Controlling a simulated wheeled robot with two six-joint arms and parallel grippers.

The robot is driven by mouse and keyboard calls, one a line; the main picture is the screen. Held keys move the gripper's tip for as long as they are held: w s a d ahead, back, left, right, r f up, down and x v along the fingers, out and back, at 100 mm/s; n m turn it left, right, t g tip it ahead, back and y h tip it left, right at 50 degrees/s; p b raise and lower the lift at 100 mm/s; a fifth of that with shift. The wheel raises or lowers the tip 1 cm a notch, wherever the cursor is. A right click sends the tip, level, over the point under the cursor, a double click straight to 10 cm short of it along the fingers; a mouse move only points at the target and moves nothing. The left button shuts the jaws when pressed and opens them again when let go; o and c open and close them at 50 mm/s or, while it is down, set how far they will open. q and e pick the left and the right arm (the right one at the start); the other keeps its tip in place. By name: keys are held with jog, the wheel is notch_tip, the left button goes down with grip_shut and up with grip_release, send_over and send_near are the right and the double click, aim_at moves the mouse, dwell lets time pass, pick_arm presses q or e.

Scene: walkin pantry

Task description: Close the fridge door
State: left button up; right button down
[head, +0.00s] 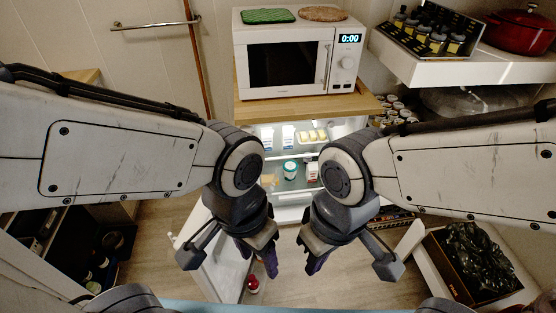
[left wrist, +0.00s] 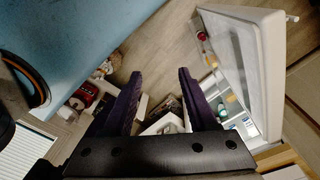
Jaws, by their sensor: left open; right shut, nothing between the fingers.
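The white fridge (head: 293,208) stands under the wooden top in the middle of the head view, its lit shelves showing. Its door (head: 212,262) stands wide open toward me at the lower left, partly hidden by my left arm. In the left wrist view the door (left wrist: 262,65) is a white slab on the right, beside the lit fridge inside. My left gripper (head: 262,259) points down near the door's inner side, open and empty; its parted purple fingers (left wrist: 158,84) show apart from the door in the left wrist view. My right gripper (head: 314,262) is shut and empty, right of it, before the fridge.
A red-capped bottle (head: 252,284) sits in the door's shelf. Food packs and a jar (head: 290,170) stand inside the fridge. A white microwave (head: 300,55) is on top. A box with a black bag (head: 470,262) is at the right. Floor between is clear.

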pick_arm(q)
jog(key=w+f+n, duration=0.1)
jog(key=w+f+n+b, duration=0.1)
jog(key=w+n, duration=0.1)
jog(key=w+f+n+b, duration=0.1)
jog(key=w, duration=0.1)
jog(key=shift+d+f+n, duration=0.1)
jog(key=shift+f+n, duration=0.25)
jog(key=shift+n, duration=0.05)
grip_shut()
jog(key=w+a+f+n+h+b, duration=0.1)
jog(key=w+a+f+n+b, duration=0.3)
jog(key=w+f+n, duration=0.45)
jog(key=w+a+f+n+h+b, duration=0.1)
jog(key=w+a+f+n+b, duration=0.1)
jog(key=w+a+f+n, duration=0.55)
jog(key=shift+n+g, duration=0.3)
jog(key=shift+n, duration=0.6)
jog(key=x, duration=0.3)
jog(key=d+b+x, duration=0.1)
jog(key=x, duration=0.5)
jog(key=shift+w+d+r+b, duration=0.2)
jog(key=shift+w+b, duration=0.1)
jog(key=shift+w, duration=0.1)
jog(key=shift+f, duration=0.25)
jog(key=shift+d, duration=0.1)
jog(key=shift+d, duration=0.1)
